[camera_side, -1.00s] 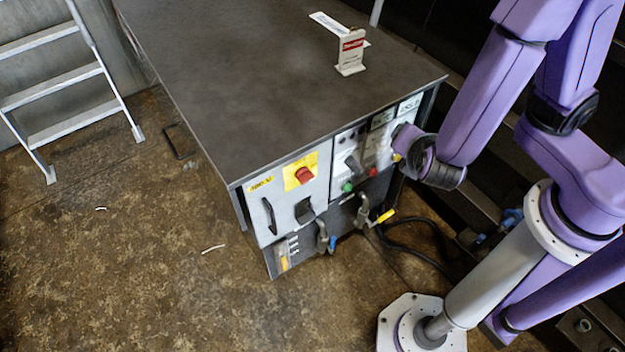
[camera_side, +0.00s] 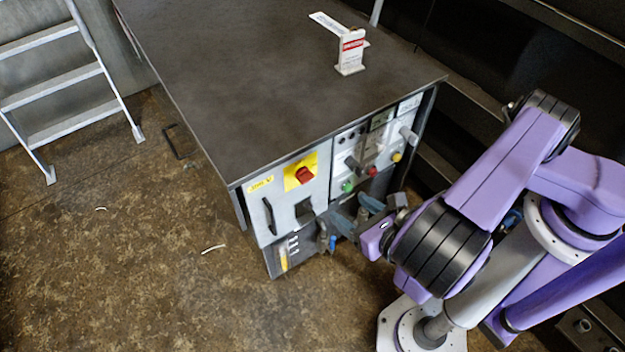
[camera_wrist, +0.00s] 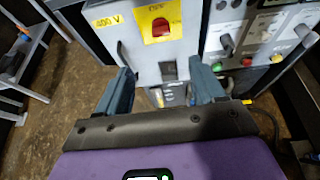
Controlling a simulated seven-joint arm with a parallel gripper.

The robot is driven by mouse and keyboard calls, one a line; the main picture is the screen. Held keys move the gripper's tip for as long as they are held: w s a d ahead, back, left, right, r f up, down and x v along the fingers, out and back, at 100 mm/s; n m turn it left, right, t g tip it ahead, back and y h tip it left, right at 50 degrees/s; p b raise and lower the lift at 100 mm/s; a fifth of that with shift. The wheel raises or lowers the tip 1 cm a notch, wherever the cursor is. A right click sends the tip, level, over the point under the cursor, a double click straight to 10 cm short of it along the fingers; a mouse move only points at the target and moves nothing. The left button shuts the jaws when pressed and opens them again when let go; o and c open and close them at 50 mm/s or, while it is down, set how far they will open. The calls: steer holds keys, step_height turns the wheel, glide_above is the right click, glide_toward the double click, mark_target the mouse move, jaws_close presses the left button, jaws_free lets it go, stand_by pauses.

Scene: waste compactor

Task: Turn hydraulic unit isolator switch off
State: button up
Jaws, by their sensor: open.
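The hydraulic unit is a dark-topped cabinet (camera_side: 270,80) with a grey control panel on its front. The isolator switch appears to be the red rotary knob (camera_side: 303,175) on a yellow plate at the panel's upper left. It also shows at the top of the wrist view (camera_wrist: 160,27). My gripper (camera_side: 357,213) is in front of the panel's lower part, below and right of the red knob, and apart from it. In the wrist view my gripper (camera_wrist: 160,75) has its two grey-blue fingers spread with nothing between them. The knob's exact setting is too small to tell.
Right of the red knob are a grey lever switch (camera_side: 352,163), a green button (camera_side: 347,186) and a yellow button (camera_side: 397,157). A red-and-white sign stand (camera_side: 351,50) is on the cabinet top. A ladder (camera_side: 60,85) stands left. The floor (camera_side: 130,270) before it is mostly clear.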

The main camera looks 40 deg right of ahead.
mark_target(307, 177)
steer(key=x, duration=1.6)
steer(key=shift+w, duration=0.25)
steer(key=c, duration=1.1)
